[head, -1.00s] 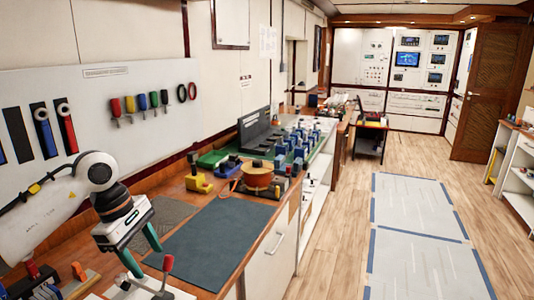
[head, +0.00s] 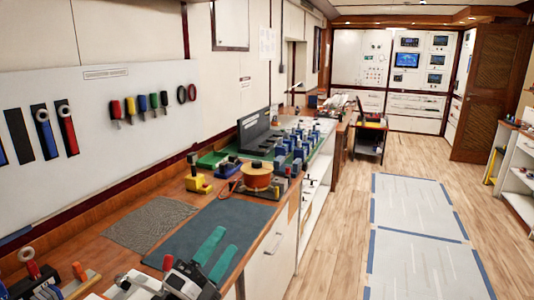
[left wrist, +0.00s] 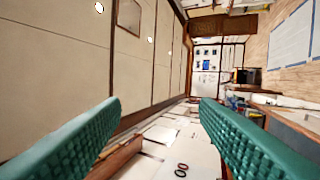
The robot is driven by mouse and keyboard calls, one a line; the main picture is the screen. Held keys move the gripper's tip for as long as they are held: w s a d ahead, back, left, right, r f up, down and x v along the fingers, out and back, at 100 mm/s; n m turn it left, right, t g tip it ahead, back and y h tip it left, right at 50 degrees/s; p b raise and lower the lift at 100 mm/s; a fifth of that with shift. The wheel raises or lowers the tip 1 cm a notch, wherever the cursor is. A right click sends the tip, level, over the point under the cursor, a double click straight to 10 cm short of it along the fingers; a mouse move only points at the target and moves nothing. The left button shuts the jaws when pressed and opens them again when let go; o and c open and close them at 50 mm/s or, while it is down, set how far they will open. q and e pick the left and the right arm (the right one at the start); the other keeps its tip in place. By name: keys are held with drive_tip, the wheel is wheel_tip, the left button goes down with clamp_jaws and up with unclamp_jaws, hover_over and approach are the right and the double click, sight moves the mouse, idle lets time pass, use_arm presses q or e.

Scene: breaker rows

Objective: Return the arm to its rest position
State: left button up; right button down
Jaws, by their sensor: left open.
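My left gripper (head: 224,242) is low in the head view, over the near edge of the dark mat (head: 190,246) on the workbench. Its two green fingers point up and away from me and are apart, with nothing between them. In the left wrist view the gripper (left wrist: 159,102) shows both green fingers wide apart and empty, with the wall panels and the room beyond. Most of my left arm is out of the head view. My right gripper is in neither view.
A copper-coloured spool (head: 258,177), a yellow block (head: 198,184) and several blue breakers (head: 298,150) stand farther along the bench. Tools hang on the wall board (head: 95,140).

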use_arm(q)
drive_tip(key=s+a+f+n+g+y, duration=0.3)
drive_tip(key=a+f+n+y, duration=0.25)
drive_tip(key=f+n, duration=0.35)
drive_tip(key=s+a+f+n+g+y, duration=0.3)
drive_tip(key=s+a+f+n+y, duration=0.15)
drive_tip(key=f+n+y, duration=0.45)
drive_tip(key=s+a+f+n+g+h, duration=0.1)
drive_tip(key=s+f+n+g, duration=0.1)
drive_tip(key=s+f+g, duration=0.55)
drive_tip(key=s+a+f+n+g+h, duration=0.15)
drive_tip(key=s+f, duration=0.35)
drive_tip(key=s, duration=0.6)
wheel_tip(320, 180, down, 32)
drive_tip(key=s+g+b, duration=0.2)
drive_tip(key=b, duration=0.3)
drive_tip(key=s+a+f+g+b, duration=0.1)
drive_tip(key=s+a+f+b, duration=0.1)
drive_tip(key=s+f, duration=1.4)
wheel_tip(320, 180, down, 3)
drive_tip(key=shift+a+r+g+b, duration=0.1)
drive_tip(key=shift+a+g+b, duration=0.15)
drive_tip(key=shift+b, duration=0.55)
drive_tip(key=shift+n, duration=0.25)
